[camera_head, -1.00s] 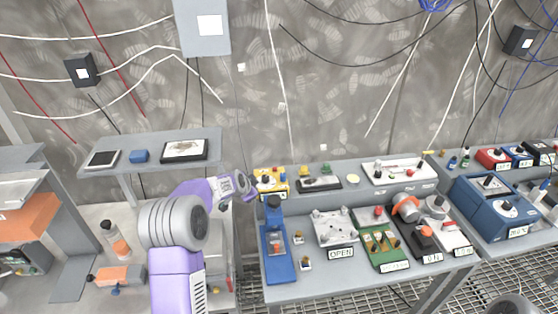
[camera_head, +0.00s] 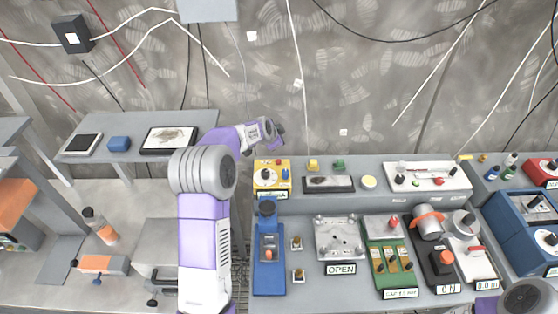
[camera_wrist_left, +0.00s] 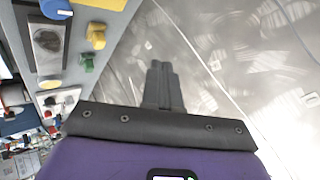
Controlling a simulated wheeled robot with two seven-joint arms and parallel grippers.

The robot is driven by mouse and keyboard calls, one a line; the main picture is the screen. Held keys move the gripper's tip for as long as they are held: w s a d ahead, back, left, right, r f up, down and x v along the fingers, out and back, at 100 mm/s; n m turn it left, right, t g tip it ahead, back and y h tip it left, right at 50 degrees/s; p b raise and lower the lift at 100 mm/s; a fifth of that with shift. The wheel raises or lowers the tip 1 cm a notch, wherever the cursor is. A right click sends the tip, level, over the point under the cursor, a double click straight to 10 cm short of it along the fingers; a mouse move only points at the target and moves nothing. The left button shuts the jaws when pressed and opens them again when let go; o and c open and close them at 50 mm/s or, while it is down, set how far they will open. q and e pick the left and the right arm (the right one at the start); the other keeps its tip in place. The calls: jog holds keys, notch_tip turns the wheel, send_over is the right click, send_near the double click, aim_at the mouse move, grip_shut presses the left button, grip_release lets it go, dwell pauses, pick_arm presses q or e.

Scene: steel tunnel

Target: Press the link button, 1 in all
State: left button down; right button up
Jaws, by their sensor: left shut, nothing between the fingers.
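I cannot read a label that says link, so I cannot tell which control is the link button. My left gripper (camera_head: 279,132) is shut and empty, up near the wall above the yellow box. It also shows in the left wrist view (camera_wrist_left: 160,75), with nothing touching its fingertips. My right gripper is out of view.
A blue device (camera_head: 268,255) and a silver plate (camera_head: 339,238) labelled OPEN stand at the front of the bench. A white panel (camera_head: 428,176) sits on the ledge. A shelf (camera_head: 118,155) with a tablet is at left. The wall (camera_head: 350,90) is close behind.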

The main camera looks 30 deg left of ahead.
pick_arm(q)
jog(key=b, duration=0.6)
send_over(278, 162)
notch_tip(278, 162, down, 8)
jog(key=shift+f, duration=0.4)
jog(key=shift+f, duration=0.1)
dwell(1.4)
jog(key=shift+f+b, duration=0.3)
jog(key=shift+b, duration=0.4)
jog(key=shift+s+f+b, duration=0.1)
jog(key=shift+f+b, duration=0.4)
jog(key=shift+b, duration=0.1)
dwell(0.6)
jog(key=shift+r+p, duration=0.45)
jog(key=shift+r, duration=0.45)
jog(key=shift+r+p, duration=1.45)
jog(key=shift+r, duration=1.1)
